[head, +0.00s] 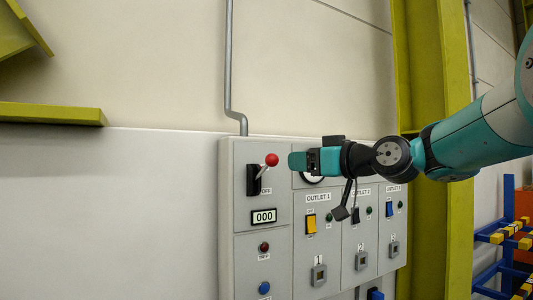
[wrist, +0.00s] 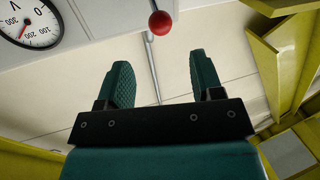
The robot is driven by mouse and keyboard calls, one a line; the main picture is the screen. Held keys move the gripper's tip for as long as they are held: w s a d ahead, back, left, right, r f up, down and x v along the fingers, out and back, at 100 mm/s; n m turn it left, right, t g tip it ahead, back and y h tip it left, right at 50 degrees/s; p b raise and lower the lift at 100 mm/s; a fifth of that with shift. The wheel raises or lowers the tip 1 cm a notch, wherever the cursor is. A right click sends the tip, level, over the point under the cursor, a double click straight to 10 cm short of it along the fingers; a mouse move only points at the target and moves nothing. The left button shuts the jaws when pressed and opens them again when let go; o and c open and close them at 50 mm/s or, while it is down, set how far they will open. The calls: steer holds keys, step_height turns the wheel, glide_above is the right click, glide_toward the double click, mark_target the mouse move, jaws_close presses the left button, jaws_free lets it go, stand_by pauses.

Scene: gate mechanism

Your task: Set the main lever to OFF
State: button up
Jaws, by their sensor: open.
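The main lever has a red ball knob (head: 271,160) on a short metal rod. The rod slants up and outward from a black slotted plate (head: 253,180) at the upper left of the grey panel. An OFF label (head: 266,191) sits beside the lower part of the plate. My gripper (head: 293,161) is just right of the knob in the head view, apart from it. In the wrist view my gripper's two teal fingers (wrist: 158,72) are spread and empty. The red knob (wrist: 159,22) shows beyond the fingertips, roughly in line with the gap between them.
The grey panel (head: 262,240) also carries a counter reading 000 (head: 264,216), a yellow switch (head: 311,224) and several outlet columns. My gripper partly hides a round gauge, which shows in the wrist view (wrist: 31,20). A yellow-green post (head: 438,80) stands to the right.

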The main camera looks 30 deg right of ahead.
mark_target(267, 160)
steer(key=p+x, duration=0.2)
steer(key=x, duration=0.3)
steer(key=p+x, duration=0.3)
steer(key=x, duration=0.2)
steer(key=shift+w+a+r, duration=0.1)
steer(key=shift+w+r, duration=0.1)
steer(key=shift+w, duration=0.05)
steer(key=shift+x, duration=0.8)
steer(key=shift+f, duration=0.2)
steer(key=shift+c, duration=0.3)
jaws_close()
